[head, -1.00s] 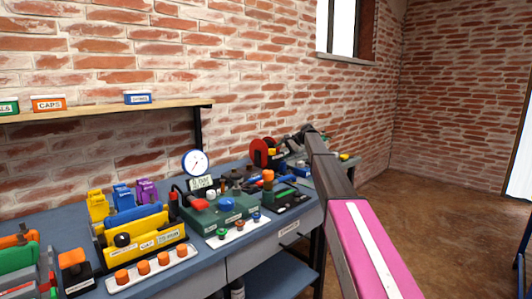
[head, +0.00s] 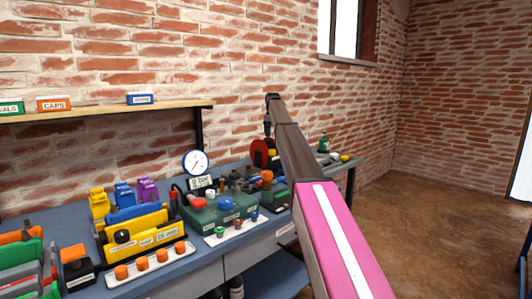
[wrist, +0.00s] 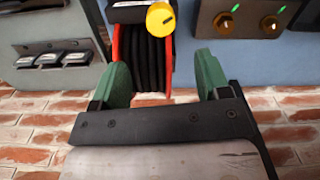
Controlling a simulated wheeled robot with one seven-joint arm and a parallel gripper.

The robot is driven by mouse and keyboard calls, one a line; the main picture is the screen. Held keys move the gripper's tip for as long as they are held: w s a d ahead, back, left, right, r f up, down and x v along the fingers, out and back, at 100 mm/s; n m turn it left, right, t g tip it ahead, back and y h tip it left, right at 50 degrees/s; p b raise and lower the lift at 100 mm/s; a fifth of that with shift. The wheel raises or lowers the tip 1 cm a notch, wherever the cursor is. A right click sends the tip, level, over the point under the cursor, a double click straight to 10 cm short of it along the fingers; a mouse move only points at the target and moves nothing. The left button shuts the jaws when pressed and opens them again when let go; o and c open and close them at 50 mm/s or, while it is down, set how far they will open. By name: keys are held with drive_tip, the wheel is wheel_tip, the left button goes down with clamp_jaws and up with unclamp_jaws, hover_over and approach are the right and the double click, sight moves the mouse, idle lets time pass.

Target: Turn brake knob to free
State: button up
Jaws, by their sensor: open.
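A round yellow knob (wrist: 160,19) with a dark mark on its face shows at the top of the wrist view; I cannot read a brake label by it. It sits at a reel with red side plates and black hose (wrist: 145,58). My gripper (wrist: 161,62) is open and empty, its two green fingers apart on either side of the reel's picture. The knob lies beyond the fingertips, not between them. In the head view the red reel (head: 260,151) stands at the back of the bench, with my gripper (head: 267,131) above it.
Two brass knobs (wrist: 247,24) with green marks sit on a panel right of the reel. Several dark clips on a grey panel (wrist: 52,55) lie left. In the head view, a gauge (head: 196,162), green box (head: 218,211) and yellow rack (head: 140,238) crowd the bench (head: 75,211).

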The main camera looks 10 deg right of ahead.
sight(272, 151)
wheel_tip(272, 151, down, 11)
drive_tip(key=shift+r, duration=0.15)
idle(0.4)
drive_tip(key=c, duration=0.9)
